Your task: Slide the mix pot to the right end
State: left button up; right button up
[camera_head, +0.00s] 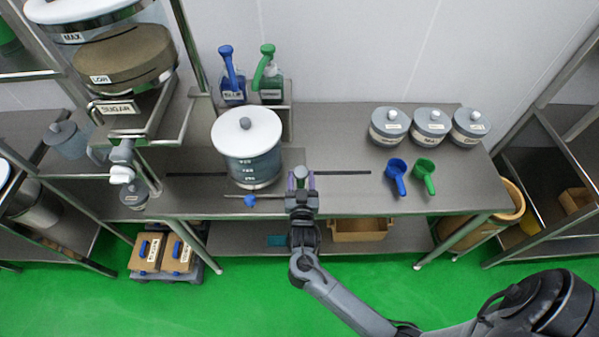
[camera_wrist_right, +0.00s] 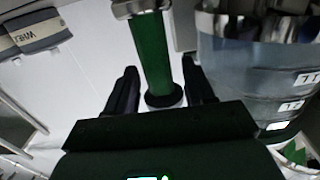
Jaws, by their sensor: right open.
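The mix pot (camera_head: 252,166) is a clear pot with a white lid, standing on the bench left of centre over a dark rail line. It also shows at the right of the right wrist view (camera_wrist_right: 255,75). A green upright grip post (camera_wrist_right: 155,55) stands beside it; in the head view only its grey cap (camera_head: 300,172) shows clearly. My right gripper (camera_head: 301,186) is open, right of the pot. In the wrist view its two fingers (camera_wrist_right: 158,88) stand on either side of the post, with gaps visible. My left gripper is not in view.
Three lidded grey jars (camera_head: 431,126) stand at the bench's back right. A blue scoop (camera_head: 397,176) and a green scoop (camera_head: 424,176) lie in front of them. Blue and green pump bottles (camera_head: 233,88) stand behind the pot. The sugar dispenser (camera_head: 125,60) is at left. The bench between post and scoops is clear.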

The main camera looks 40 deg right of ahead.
jog(key=shift+w+d, duration=0.3)
jog(key=shift+w, duration=0.05)
grip_shut()
